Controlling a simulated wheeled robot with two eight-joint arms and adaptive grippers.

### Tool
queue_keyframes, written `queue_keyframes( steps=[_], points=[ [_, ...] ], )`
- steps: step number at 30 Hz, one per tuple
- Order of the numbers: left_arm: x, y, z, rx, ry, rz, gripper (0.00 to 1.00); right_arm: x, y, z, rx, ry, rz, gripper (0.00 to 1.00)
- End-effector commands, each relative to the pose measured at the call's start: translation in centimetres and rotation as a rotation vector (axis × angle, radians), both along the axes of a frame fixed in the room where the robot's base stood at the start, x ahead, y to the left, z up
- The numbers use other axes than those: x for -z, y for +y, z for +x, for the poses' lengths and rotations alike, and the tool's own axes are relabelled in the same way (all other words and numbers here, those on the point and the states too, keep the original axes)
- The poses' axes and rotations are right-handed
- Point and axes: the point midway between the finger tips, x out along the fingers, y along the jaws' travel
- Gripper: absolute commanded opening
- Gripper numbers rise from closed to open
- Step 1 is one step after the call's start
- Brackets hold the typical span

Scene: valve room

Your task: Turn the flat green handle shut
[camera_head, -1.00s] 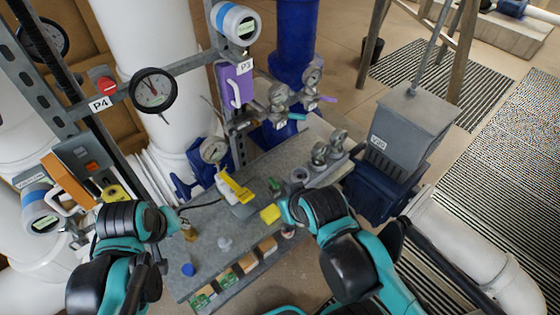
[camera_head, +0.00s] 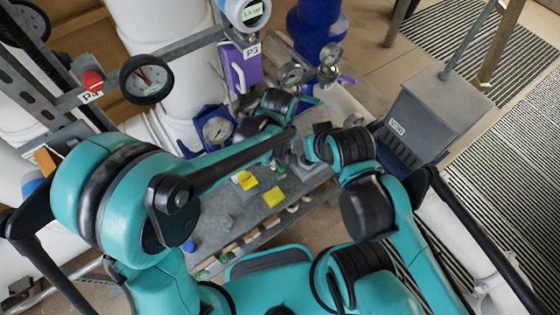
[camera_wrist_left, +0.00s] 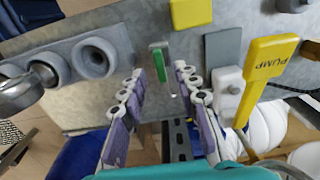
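The flat green handle (camera_wrist_left: 158,65) stands out from the grey panel in the left wrist view. My left gripper (camera_wrist_left: 159,75) is open, with its two purple-grey fingers on either side of the handle's lower part and gaps showing on both sides. Nothing is held between the fingers. In the head view my left arm reaches over to the bench (camera_head: 215,215), and its fingers and the green handle cannot be made out there. My right arm's wrist shows right of it, and its fingers are hidden.
A yellow PUMP lever (camera_wrist_left: 268,62) on a white body (camera_wrist_left: 228,90) stands close right of the gripper. A yellow square (camera_wrist_left: 190,12) and a grey square (camera_wrist_left: 222,46) lie nearby. Round grey sockets (camera_wrist_left: 95,58) are on the left. A gauge (camera_head: 217,129) stands behind the bench.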

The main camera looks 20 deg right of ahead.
Motion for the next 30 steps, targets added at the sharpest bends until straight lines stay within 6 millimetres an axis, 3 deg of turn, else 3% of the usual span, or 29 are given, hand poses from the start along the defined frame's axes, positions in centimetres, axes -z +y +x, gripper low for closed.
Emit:
queue_keyframes(
  steps=[6,16,19,20,30],
  points=[
    [2.7,0.0,0.0,0.000,0.000,-0.001,0.31,0.7,0.0,0.0,0.000,0.000,0.000,0.00],
    [3.0,0.0,0.0,0.001,0.000,-0.001,0.31,0.7,0.0,0.0,0.000,0.000,0.000,0.00],
    [3.0,0.0,0.0,0.001,-0.001,-0.001,0.05,0.7,0.0,0.0,0.000,0.000,0.000,0.00],
    [3.0,0.0,0.0,0.001,0.000,-0.001,0.00,0.7,0.0,0.0,0.000,0.000,0.000,0.00],
    [3.0,0.0,0.0,0.014,0.000,-0.001,0.00,0.8,0.0,0.0,0.000,0.000,0.000,0.00]
  ],
)
